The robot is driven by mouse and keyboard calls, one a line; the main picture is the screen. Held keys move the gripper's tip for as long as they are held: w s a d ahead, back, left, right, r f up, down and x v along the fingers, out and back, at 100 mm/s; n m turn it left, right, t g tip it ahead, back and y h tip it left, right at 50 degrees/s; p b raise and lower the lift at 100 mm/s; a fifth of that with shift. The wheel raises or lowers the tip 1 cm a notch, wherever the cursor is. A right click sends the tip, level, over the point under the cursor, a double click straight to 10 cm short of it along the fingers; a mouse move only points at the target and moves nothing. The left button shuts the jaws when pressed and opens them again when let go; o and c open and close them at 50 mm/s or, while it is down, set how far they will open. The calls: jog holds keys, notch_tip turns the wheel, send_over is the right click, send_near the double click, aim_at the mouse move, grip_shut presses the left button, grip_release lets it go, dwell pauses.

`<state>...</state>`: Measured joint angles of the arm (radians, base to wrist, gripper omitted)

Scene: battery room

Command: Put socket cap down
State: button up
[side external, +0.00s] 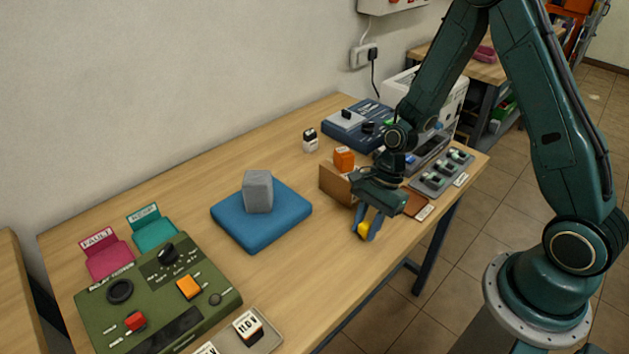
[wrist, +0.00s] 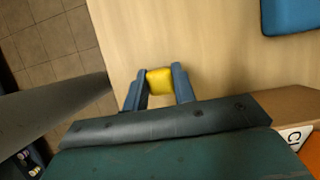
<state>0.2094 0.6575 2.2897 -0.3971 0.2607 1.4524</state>
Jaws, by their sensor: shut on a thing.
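The yellow piece between my fingers, which I take to be the socket cap (side external: 361,229), shows near the table's front edge. In the wrist view the yellow cap (wrist: 160,81) sits between two blue fingertips. My gripper (side external: 366,228) is shut on it and points down; it also shows in the wrist view (wrist: 159,84). I cannot tell whether the cap touches the table. Its lower side is hidden.
A blue pad (side external: 235,229) with a grey block (side external: 258,190) lies to the left. A brown box (side external: 338,185) with an orange block (side external: 344,158) stands behind my gripper. A green panel (side external: 150,300) is at lower left. Bare wood (side external: 310,262) lies between.

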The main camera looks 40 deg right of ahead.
jog(key=shift+f, duration=0.3)
jog(key=o, duration=0.9)
jog(key=shift+o, duration=0.2)
jog(key=shift+r, duration=0.2)
jog(key=v, duration=1.2)
jog(key=shift+r, duration=0.1)
